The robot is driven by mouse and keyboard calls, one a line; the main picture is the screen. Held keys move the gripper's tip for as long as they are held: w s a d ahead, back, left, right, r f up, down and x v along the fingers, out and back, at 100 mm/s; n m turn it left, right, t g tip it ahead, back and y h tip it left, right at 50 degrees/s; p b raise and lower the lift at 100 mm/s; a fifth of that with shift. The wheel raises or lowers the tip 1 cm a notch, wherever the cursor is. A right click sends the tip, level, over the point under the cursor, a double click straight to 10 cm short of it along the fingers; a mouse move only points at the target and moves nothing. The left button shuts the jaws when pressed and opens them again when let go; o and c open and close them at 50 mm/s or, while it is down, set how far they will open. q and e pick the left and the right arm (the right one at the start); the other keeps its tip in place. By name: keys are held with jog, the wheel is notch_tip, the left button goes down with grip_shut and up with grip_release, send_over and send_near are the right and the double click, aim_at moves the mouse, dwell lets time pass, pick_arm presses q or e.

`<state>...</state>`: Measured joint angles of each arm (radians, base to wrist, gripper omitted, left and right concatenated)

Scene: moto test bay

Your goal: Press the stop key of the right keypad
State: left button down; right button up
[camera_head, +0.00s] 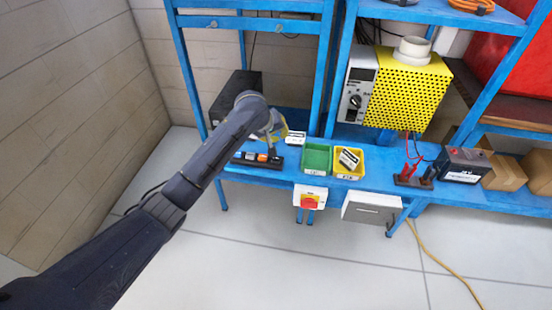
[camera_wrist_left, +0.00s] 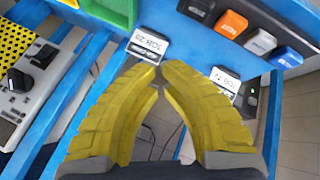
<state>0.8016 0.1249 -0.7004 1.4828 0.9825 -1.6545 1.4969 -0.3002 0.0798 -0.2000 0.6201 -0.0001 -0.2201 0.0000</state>
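My left gripper (camera_head: 272,128) hangs over the blue bench, apart from the things around it. In the left wrist view its yellow fingers (camera_wrist_left: 159,76) come together at the tips with nothing between them. A black strip (camera_head: 238,160) with several coloured blocks or keys lies below it; the left wrist view shows an orange one (camera_wrist_left: 231,24), a white one (camera_wrist_left: 260,42) and a blue one (camera_wrist_left: 286,58). No keypad or stop key is clearly identifiable. A red knob (camera_head: 309,202) on yellow sits on a white box under the bench edge. My right gripper is out of view.
A green tray (camera_head: 317,146) and a yellow tray (camera_head: 358,173) stand right of the gripper. Small labelled white blocks (camera_wrist_left: 149,44) are near the fingertips. A yellow perforated unit (camera_head: 412,93) and blue uprights (camera_head: 341,65) bound the space.

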pick_arm(q)
jog(key=shift+f, duration=3.4)
jog(key=shift+f, duration=0.95)
jog(key=shift+r, duration=1)
jog(key=shift+r, duration=0.1)
jog(key=shift+r, duration=2.4)
jog(key=shift+f, duration=0.1)
